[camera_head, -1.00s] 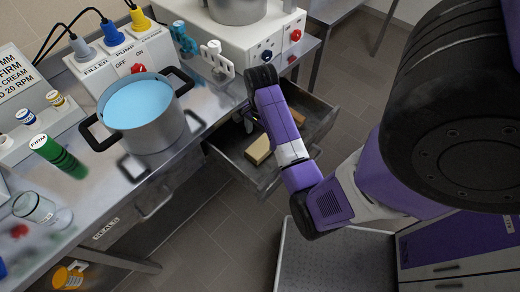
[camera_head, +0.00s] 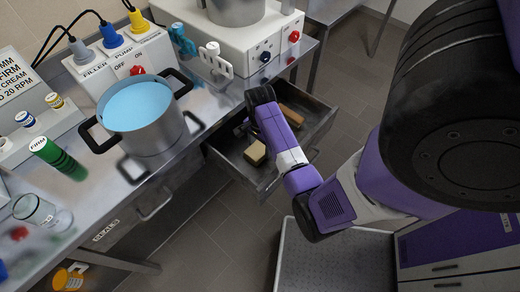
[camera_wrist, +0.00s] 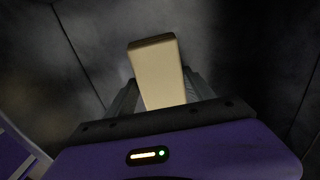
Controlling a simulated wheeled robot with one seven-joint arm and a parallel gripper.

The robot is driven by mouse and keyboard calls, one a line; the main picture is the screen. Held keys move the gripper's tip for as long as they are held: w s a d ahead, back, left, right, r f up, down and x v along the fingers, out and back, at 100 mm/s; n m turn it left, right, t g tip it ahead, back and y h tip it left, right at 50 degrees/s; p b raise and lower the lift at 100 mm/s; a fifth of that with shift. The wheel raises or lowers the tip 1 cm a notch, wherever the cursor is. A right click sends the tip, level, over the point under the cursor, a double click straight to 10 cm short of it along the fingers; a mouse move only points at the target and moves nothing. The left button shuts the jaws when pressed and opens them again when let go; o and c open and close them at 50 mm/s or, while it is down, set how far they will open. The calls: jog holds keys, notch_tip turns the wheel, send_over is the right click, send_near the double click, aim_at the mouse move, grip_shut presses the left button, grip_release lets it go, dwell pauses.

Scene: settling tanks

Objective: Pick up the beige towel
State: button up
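The beige towel (camera_head: 255,153) is a small folded block in the open drawer, in the near part, partly behind my arm. In the wrist view the towel (camera_wrist: 157,72) lies between my two fingers and reaches past their tips. My gripper (camera_wrist: 160,85) has a finger on each side of it, very close. The fingers look apart, with no clear sign of a squeeze; contact is hard to make out. In the head view my wrist is over the drawer and hides the fingers.
The metal drawer (camera_head: 232,165) also holds a brown piece (camera_head: 291,116) towards the back. The floor beside the drawer is clear.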

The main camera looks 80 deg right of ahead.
jog(key=c, duration=0.6)
jog(key=shift+c, duration=0.2)
